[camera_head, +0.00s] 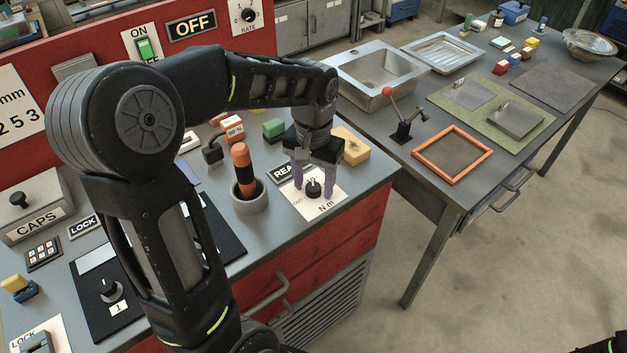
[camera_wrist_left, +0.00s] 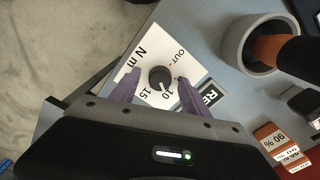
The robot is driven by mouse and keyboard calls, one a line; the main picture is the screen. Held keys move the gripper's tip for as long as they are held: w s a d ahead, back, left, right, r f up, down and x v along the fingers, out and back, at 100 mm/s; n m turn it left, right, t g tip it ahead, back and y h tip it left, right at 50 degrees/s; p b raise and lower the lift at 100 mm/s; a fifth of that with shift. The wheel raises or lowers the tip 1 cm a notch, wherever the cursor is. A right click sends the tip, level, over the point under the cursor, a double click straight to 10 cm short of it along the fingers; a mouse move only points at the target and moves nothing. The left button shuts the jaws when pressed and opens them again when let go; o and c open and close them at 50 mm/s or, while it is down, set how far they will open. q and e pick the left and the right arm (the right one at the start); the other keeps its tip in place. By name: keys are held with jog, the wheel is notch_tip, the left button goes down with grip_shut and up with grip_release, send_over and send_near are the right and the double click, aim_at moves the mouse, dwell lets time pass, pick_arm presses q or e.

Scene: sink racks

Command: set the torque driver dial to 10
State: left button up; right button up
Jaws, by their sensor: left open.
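The torque dial (camera_head: 313,189) is a small black knob on a white card marked "N m", near the front right of the grey bench. In the wrist view the dial (camera_wrist_left: 160,78) has "OUT", "10" and "15" printed around it. Its pointer is too small to read with certainty. My left gripper (camera_head: 313,181) points down at the dial, its purple fingers open on either side of the knob. In the wrist view the left gripper (camera_wrist_left: 158,84) has the knob between its fingertips, and contact cannot be told. An orange and black driver (camera_head: 241,163) stands in a grey cup.
The grey cup (camera_head: 249,199) stands left of the dial card. A "READY" plate (camera_head: 283,172), partly hidden, lies beside the card. The bench's front edge is close to the card.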

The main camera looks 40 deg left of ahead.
aim_at(313, 187)
pick_arm(q)
jog(key=shift+r+b, duration=0.4)
jog(key=shift+r, duration=3.5)
jog(key=shift+f, duration=0.1)
